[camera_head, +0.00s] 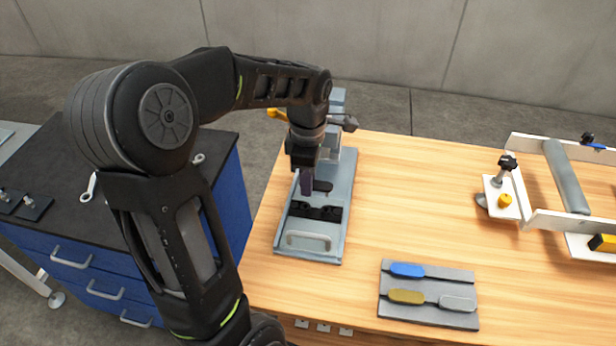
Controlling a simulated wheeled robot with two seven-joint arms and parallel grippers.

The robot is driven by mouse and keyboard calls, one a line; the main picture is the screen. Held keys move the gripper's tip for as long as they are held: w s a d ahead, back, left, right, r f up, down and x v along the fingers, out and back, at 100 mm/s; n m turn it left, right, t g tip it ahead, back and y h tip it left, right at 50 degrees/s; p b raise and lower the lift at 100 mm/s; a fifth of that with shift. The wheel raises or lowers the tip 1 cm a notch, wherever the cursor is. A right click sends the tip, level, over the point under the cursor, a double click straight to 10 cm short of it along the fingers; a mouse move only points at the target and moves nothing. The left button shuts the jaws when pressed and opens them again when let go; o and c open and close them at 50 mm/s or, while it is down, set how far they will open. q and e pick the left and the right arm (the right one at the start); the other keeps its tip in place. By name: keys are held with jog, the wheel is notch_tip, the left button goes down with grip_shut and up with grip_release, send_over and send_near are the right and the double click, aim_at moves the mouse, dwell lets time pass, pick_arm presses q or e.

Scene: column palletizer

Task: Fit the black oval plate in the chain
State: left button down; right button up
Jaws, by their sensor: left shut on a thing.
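My left gripper (307,188) points down over the grey fixture (312,241) on the wooden table. It is shut on the black oval plate (323,186), which shows as a small dark piece beside the fingers. The dark chain piece (316,212) lies on the fixture just in front of the gripper, towards the handle. I cannot tell whether the plate touches the fixture or hangs a little above it. The fingers hide part of the plate. My right gripper is not in view.
A white conveyor frame (560,218) with a roller stands at the right. A blue drawer cabinet (104,282) stands left. The table's middle is clear.

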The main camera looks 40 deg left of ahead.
pick_arm(q)
jog(key=shift+f+b, duration=1.35)
jog(key=shift+f, duration=0.95)
jog(key=shift+f, duration=0.2)
jog(key=shift+f+b, duration=0.45)
jog(key=shift+b, duration=0.15)
jog(key=shift+f+b, duration=0.3)
jog(key=shift+f, duration=0.1)
jog(key=c, duration=1.1)
grip_release()
jog(key=shift+c, duration=0.2)
